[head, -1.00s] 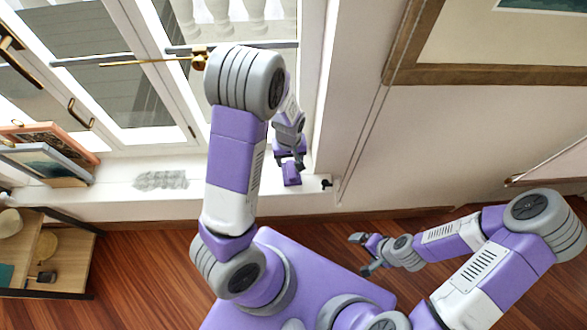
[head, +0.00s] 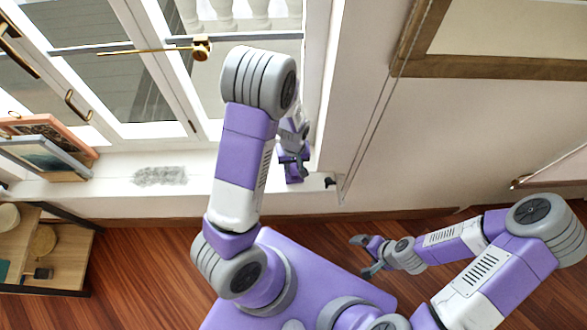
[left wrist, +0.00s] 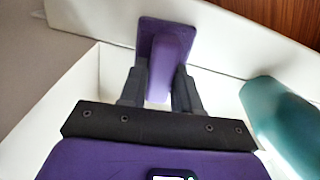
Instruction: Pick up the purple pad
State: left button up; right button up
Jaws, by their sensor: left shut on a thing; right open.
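The purple pad (left wrist: 166,55) is between the two dark fingers of my left gripper (left wrist: 160,85) in the left wrist view. The fingers touch its sides and are shut on it. In the head view the pad (head: 294,174) shows as a small purple piece under my left gripper (head: 292,157), over the white window sill. I cannot tell whether the pad touches the sill. My right gripper (head: 364,256) is open and empty, over the wooden floor at the lower right.
Framed pictures (head: 45,155) lean at the left end of the sill (head: 110,190). A grey mottled thing (head: 160,175) lies on it. A shelf unit (head: 60,262) stands at lower left. A teal object (left wrist: 283,122) is right of the pad in the wrist view.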

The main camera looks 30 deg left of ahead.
pick_arm(q)
jog(key=shift+r, duration=0.1)
jog(key=shift+c, duration=0.3)
notch_tip(320, 180, up, 10)
jog(key=p, duration=0.4)
